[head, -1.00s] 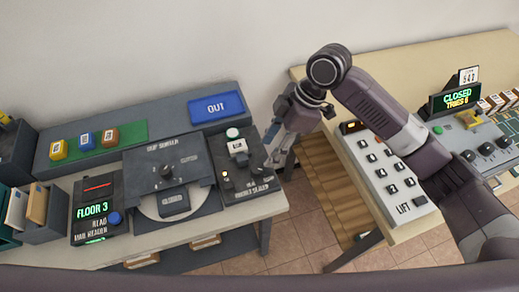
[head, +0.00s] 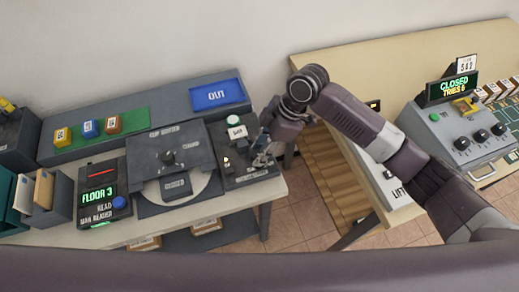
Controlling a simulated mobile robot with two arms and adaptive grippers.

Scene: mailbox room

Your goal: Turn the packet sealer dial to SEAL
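The packet sealer (head: 237,180) is a dark box at the right end of the left table. A white-labelled piece (head: 237,132) with a green-rimmed round top stands toward its back, and a small lit light shows on its left side. The dial itself is hidden or too small to make out, near my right gripper. My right gripper (head: 261,160) points down at the right side of the sealer's top, at or just above it. Its fingers are dark and blurred against the panel, so their opening and any contact are unclear. My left gripper is not in view.
A cup sorter (head: 168,145) stands left of the sealer, then a mail reader (head: 101,190) showing FLOOR 3. A blue OUT tray (head: 217,95) lies behind. The lift panel is partly covered by my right arm. A gap with brown slats (head: 330,180) separates the tables.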

